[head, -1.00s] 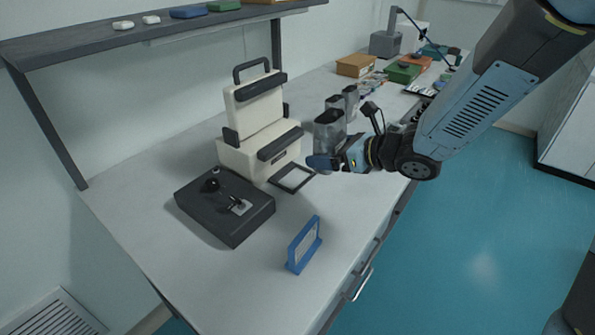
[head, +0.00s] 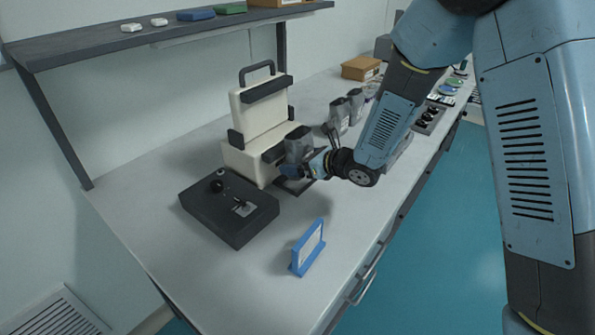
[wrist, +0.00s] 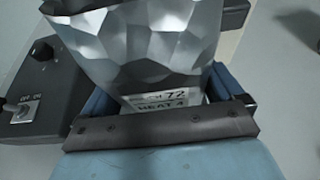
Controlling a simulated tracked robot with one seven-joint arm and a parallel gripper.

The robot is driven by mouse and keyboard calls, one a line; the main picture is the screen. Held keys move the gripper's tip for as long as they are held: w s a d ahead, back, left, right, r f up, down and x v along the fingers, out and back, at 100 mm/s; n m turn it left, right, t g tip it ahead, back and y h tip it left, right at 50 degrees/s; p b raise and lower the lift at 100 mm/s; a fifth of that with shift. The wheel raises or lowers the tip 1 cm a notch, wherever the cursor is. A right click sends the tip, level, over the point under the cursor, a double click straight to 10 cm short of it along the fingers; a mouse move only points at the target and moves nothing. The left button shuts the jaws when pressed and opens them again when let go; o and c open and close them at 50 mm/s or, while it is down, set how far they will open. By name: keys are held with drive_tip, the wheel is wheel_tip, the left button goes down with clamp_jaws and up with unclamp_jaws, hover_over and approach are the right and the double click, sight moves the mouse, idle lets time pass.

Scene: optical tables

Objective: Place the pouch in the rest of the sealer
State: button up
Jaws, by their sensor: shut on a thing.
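The cream sealer (head: 254,123) stands on the bench with its lid raised and a dark handle on top. Its rest, a dark frame (head: 293,187), lies low at its front and is partly hidden by my gripper. The grey metallic pouch (head: 298,143) is upright in my gripper (head: 303,169), in front of the sealer and over the rest. My gripper is shut on the pouch's lower part. In the wrist view the pouch (wrist: 150,40) rises between the fingers, with a printed label low on it. I cannot tell whether the pouch touches the rest.
A black control box (head: 229,208) with a knob and switch sits in front of the sealer; its corner shows in the wrist view (wrist: 40,80). A blue sign holder (head: 307,248) stands at the front edge. Other pouches (head: 339,116) stand behind my gripper.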

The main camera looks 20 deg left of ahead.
drive_tip(key=shift+w+a+f, duration=0.15)
drive_tip(key=shift+a+f, duration=0.15)
drive_tip(key=shift+f, duration=1.55)
drive_tip(key=shift+f, duration=0.1)
drive_tip(key=o, duration=0.9)
drive_tip(key=shift+c, duration=0.2)
drive_tip(key=v, duration=1.2)
drive_tip(key=shift+d, duration=0.1)
